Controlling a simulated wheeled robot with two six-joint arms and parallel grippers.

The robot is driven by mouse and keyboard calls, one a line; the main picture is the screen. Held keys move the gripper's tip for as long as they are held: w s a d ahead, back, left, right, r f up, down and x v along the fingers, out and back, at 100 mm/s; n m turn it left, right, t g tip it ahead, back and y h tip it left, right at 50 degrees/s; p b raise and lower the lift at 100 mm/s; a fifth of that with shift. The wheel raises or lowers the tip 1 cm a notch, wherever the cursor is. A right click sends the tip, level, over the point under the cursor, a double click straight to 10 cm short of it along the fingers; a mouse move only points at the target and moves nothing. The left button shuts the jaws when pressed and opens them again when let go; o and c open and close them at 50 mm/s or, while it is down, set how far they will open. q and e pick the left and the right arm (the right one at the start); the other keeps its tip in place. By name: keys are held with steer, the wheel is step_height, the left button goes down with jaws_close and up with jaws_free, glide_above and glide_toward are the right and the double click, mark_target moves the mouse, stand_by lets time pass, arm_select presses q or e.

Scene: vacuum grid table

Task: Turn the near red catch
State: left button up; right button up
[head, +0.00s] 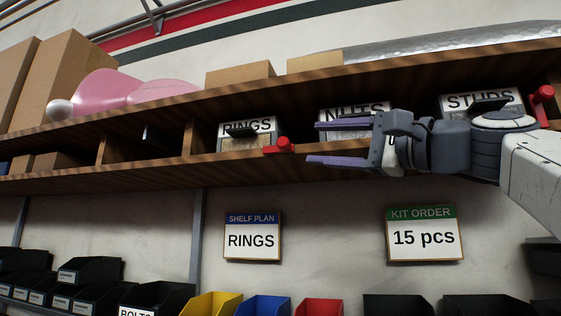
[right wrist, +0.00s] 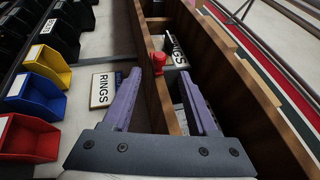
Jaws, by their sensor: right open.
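A red catch (head: 280,146) sits on the front edge of the wooden shelf, at the lower right corner of the RINGS drawer (head: 238,136). It also shows in the right wrist view (right wrist: 158,62), just beyond the gap between my fingertips. A second red catch (head: 541,97) is by the STUDS drawer at the far right. My right gripper (head: 314,143) is open and empty, pointing left at the first catch and apart from it. In the right wrist view its fingers (right wrist: 158,76) lie on either side of the shelf's front edge. My left gripper is not in view.
My right gripper partly covers the NUTS drawer (head: 350,109). Boxes (head: 240,74) and a pink object (head: 125,88) stand on the shelf top. Below hang the signs RINGS (head: 252,240) and 15 pcs (head: 425,240), above coloured bins (head: 262,305).

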mark_target(288, 142)
steer(key=p+x, duration=0.3)
steer(key=x, duration=0.5)
steer(key=shift+w+a+r+p, duration=0.1)
steer(key=shift+a+r+p, duration=0.05)
steer(key=shift+p, duration=0.2)
steer(key=shift+w+a, duration=0.3)
jaws_close()
